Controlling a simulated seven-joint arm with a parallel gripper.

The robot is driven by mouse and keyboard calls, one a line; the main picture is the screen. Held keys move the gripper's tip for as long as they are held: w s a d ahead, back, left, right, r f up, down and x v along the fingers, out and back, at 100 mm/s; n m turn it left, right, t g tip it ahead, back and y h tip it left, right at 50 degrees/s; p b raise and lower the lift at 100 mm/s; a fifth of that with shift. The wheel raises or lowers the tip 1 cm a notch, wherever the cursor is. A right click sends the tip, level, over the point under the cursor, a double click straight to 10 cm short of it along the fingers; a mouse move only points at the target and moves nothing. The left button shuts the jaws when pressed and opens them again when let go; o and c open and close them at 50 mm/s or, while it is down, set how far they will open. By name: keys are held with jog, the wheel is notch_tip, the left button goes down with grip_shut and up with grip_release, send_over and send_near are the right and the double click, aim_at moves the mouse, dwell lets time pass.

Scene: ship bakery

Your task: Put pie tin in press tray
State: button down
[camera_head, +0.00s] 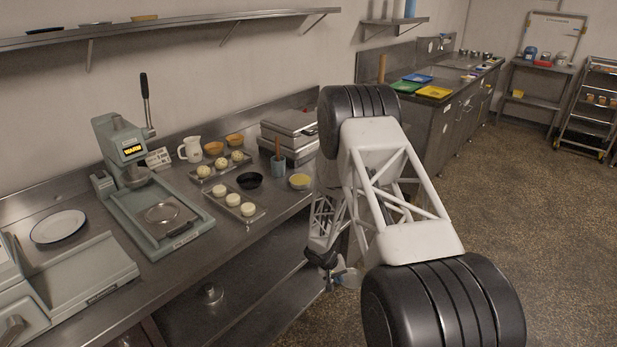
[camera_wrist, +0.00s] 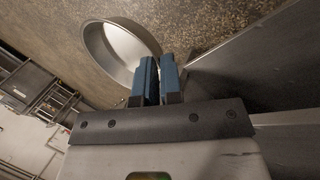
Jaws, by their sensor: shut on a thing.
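The pie tin (camera_wrist: 112,50) is a round, shallow, shiny metal tin. In the wrist view its rim is between the two blue fingers of my gripper (camera_wrist: 158,82), which is shut on it. In the head view the tin (camera_head: 348,278) shows only in part beside my gripper (camera_head: 332,273), low in front of the counter's edge and over the floor. The grey-green press (camera_head: 122,140) stands on the counter at left, with a raised lever and a lit "WARM" display.
A white plate (camera_head: 58,227) lies left. The counter's front edge lies between tin and press.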

jog(key=shift+w+r, duration=0.1)
